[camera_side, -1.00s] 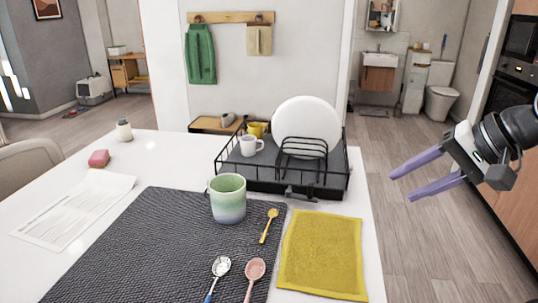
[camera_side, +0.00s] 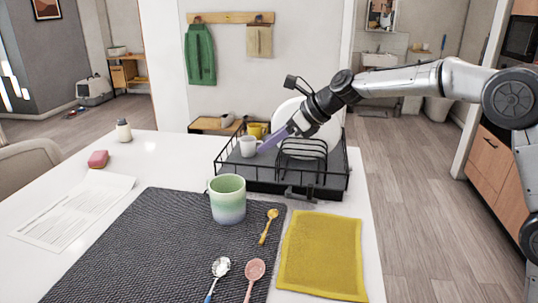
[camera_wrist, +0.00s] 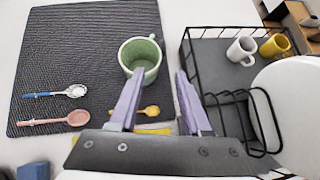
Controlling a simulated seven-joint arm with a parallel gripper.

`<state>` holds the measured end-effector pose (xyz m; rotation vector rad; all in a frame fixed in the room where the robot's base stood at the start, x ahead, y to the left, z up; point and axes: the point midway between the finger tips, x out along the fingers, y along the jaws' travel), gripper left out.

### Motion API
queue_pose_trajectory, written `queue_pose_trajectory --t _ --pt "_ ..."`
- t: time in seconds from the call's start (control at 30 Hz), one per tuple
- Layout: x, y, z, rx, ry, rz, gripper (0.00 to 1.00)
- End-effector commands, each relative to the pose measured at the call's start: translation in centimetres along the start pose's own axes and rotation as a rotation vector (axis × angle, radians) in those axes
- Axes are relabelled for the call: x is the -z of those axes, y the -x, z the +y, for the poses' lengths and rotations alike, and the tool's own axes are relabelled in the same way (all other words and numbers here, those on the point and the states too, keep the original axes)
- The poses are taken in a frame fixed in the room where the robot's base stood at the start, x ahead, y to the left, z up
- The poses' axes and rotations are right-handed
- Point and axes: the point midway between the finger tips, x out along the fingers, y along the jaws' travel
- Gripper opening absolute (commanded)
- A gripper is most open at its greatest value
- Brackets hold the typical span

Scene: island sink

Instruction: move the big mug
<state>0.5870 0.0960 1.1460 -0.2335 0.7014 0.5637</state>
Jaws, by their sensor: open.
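The big mug (camera_side: 228,199), pale green shading to blue-grey at its base, stands upright on the dark woven mat (camera_side: 150,240). In the wrist view the mug (camera_wrist: 140,58) is just beyond the left fingertip, with its handle on the far side. My gripper (camera_side: 268,147) has purple fingers and is over the dish rack in the side view. In the wrist view my gripper (camera_wrist: 158,82) is open, with nothing between its fingers. I cannot tell from the wrist view how high the fingers are above the mug.
A black wire dish rack (camera_side: 265,187) holds a white mug (camera_side: 248,146), a yellow mug (camera_side: 256,129) and a large white plate (camera_side: 290,118). Several spoons, a yellow cloth (camera_side: 322,255), a pink sponge (camera_side: 98,159) and a paper sheet (camera_side: 72,210) lie around.

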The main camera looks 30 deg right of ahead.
Motion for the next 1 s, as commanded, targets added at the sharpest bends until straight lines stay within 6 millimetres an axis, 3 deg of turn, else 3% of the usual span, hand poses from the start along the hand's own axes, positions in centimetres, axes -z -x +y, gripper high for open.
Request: queue_pose_trajectory --t 0.1,0.2,0.67,1.0 --pt "1.6 -2.3 -0.3 -0.017 -0.015 0.037 0.48" --pt "2.3 -3.1 -0.3 -0.024 -0.021 0.052 0.48" --pt "2.6 -3.6 -0.3 -0.027 -0.021 0.058 0.48" --pt "2.9 -8.5 -0.1 -0.029 -0.021 0.059 0.48"
